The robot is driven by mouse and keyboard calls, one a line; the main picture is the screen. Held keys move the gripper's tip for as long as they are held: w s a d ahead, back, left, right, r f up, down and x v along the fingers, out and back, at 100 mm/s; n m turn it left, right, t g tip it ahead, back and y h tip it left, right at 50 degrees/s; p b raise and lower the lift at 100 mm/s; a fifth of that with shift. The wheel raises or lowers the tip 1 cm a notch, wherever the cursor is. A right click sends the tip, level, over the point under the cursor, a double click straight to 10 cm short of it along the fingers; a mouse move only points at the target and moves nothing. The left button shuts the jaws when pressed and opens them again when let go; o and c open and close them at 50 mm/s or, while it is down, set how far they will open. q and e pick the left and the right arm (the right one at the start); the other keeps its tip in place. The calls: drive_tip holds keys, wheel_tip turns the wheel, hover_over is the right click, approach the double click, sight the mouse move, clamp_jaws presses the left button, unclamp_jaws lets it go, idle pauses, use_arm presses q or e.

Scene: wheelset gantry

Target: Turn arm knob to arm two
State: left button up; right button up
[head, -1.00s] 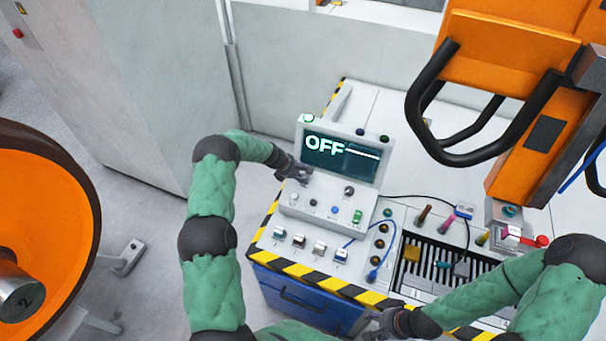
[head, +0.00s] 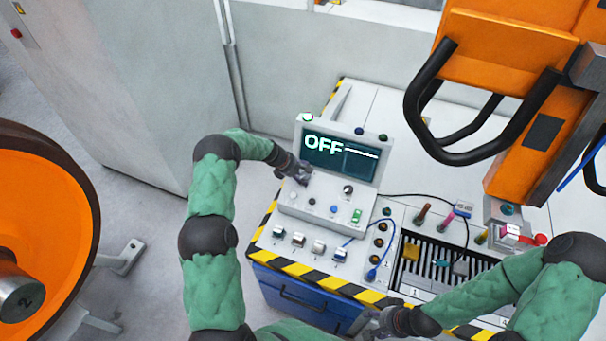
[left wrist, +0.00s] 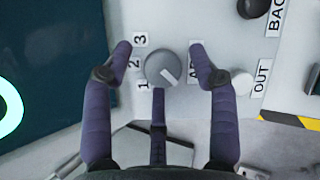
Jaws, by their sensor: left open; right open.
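The round grey arm knob (left wrist: 163,68) lies between the two fingers of my open left gripper (left wrist: 160,49) in the left wrist view. One finger is on each side; contact cannot be told. The knob has a pale pointer line slanting to the lower right in that view. Labels 1, 2 and 3 stand along its left side, and a partly hidden label beginning with A is on its right. In the head view, my left gripper (head: 303,178) is at the left of the console (head: 320,205) below the screen and hides the knob. My right gripper (head: 375,322) is open at the bench's front edge.
The console screen (head: 340,155) reads OFF. A black knob (head: 348,190) and several small buttons sit on the console. An orange machine with black handles (head: 485,90) hangs at the right. A slotted tray (head: 440,265) is right of the console.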

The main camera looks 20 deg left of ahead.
use_arm(q)
drive_tip(key=shift+s, duration=0.1)
drive_tip(key=v, duration=1.2)
